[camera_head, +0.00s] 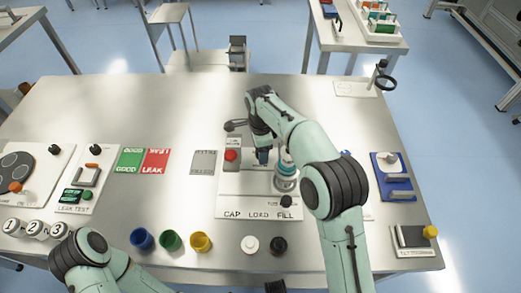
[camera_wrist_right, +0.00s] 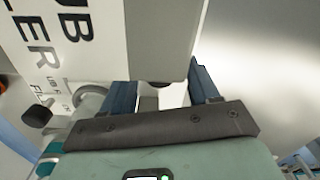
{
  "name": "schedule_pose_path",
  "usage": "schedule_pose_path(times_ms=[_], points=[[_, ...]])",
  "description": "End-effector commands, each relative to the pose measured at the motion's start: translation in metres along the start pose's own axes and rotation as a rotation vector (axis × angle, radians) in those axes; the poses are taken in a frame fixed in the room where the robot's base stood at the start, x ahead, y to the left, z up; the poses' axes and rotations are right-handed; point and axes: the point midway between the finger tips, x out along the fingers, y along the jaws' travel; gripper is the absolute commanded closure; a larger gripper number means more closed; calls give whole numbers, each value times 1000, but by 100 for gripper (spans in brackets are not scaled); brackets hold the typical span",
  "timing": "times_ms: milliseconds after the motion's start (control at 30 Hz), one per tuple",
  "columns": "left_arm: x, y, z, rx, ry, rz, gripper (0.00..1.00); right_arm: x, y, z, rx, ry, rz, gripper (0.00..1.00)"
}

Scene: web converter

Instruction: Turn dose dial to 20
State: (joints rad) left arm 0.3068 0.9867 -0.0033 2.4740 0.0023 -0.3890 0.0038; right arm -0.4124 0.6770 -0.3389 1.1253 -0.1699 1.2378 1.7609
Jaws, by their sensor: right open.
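The white filling station (camera_head: 257,202) stands mid-table, lettered CAP, FILL and a middle word. A dark knob (camera_head: 286,201) sits on its front right part; a dark knob also shows in the right wrist view (camera_wrist_right: 36,116). I cannot tell whether it is the dose dial, and no dial numbers are readable. My right gripper (camera_head: 262,157) points down over the back of the station. In the right wrist view its two blue fingers (camera_wrist_right: 164,90) are apart with nothing between them. The right arm hides the station's right side. My left arm enters at the bottom left; its gripper is out of view.
A red button (camera_head: 231,155) is left of the right gripper. Blue (camera_head: 142,239), green (camera_head: 171,240) and yellow (camera_head: 201,243) cups stand along the front. A blue fixture (camera_head: 377,176) is at the right. The back left of the table is clear.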

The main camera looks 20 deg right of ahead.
Motion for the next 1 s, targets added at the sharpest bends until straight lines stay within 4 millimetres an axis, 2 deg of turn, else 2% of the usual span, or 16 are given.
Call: schedule_pose_path(times_ms=[267,433,467,767,1000], points=[[0,0,0,0,1,0,57,2,0,0,0,0,0,40],[0,0,0,0,1,0,57,1,0,0,0,0,0,92],[0,0,0,0,1,0,57,1,0,0,0,0,0,96],[-3,1,1,0,-2,0,57,0,0,0,28,0,-1,96],[-13,4,2,0,-3,-1,57,-1,0,1,156,1,0,96]])
